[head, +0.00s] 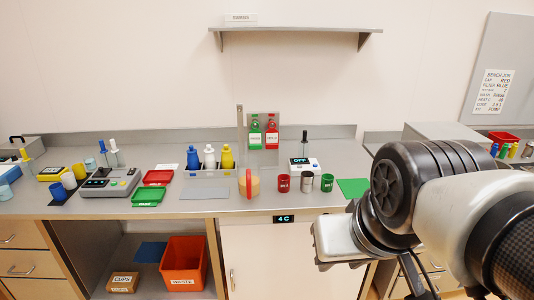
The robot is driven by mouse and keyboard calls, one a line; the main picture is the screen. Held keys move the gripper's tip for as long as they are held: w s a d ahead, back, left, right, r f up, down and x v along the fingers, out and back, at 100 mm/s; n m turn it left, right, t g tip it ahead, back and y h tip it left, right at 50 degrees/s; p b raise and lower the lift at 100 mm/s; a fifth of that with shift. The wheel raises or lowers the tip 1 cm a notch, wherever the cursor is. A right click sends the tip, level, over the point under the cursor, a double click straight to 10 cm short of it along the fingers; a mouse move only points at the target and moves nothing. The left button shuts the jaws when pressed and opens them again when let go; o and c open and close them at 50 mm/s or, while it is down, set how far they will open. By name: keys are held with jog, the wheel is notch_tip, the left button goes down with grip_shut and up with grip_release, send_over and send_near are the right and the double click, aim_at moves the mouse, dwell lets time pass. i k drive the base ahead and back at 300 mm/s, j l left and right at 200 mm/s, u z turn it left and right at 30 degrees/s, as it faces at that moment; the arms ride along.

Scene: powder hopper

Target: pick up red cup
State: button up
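A small red cup (283,183) stands upright on the grey bench, near its front edge, a little right of the middle of the head view. A metal-coloured cup (307,182) and a green cup (327,182) stand in a row to its right. My arm comes in from the right, and my gripper (338,240) is at its pale end, lower right of the red cup in the picture and apart from it. The fingers are hidden, so I cannot tell whether they are open or shut.
Left of the red cup is a tan round piece with a red ring (249,183). A device reading OFF (304,164) stands behind the cups, and a green mat (353,188) lies to their right. Bottles (210,157) stand further left. A shelf (295,38) hangs above.

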aim_at(283, 179)
jog(key=i, duration=1.25)
